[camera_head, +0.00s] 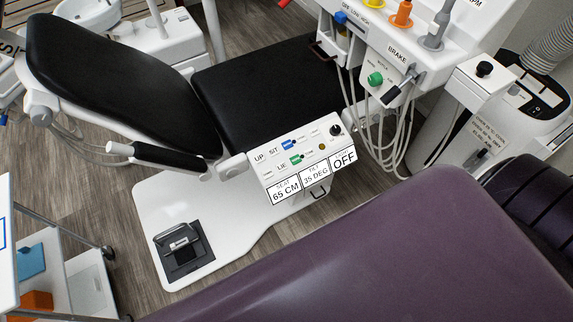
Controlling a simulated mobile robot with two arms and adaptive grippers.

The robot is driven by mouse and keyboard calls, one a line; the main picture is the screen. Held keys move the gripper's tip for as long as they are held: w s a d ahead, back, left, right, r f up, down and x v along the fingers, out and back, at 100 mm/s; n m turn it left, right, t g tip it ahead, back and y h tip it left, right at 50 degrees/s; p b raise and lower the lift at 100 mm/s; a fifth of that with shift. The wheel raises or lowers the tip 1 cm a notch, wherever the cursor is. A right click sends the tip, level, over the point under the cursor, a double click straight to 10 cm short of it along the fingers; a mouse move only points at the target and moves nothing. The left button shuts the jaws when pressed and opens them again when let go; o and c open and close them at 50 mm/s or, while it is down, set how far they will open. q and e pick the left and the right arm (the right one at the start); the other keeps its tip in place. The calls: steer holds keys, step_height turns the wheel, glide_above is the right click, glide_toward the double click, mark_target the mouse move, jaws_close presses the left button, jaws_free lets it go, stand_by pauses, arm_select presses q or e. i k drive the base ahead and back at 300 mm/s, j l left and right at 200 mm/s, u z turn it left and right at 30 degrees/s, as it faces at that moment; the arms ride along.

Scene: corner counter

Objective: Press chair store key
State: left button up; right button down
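The white chair control panel (262,174) is on the side of the black dental chair (262,83). It carries keys labelled UP, SIT and LIE, a blue key (290,144) and a green key (296,160). Other small key labels are too small to read, so I cannot tell which is the store key. A black knob (335,130) and a small brownish round part (322,147) are at its right. Its displays (315,177) read 65 CM, 35 DEG and OFF. Neither of my grippers is in view.
A large purple padded surface (400,255) fills the lower right foreground. A delivery unit (440,70) with a BRAKE label and hanging hoses is at upper right. A foot pedal (183,248) sits on the white base. A trolley (85,285) is at lower left.

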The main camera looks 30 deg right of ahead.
mark_target(301, 138)
steer(key=z, duration=1)
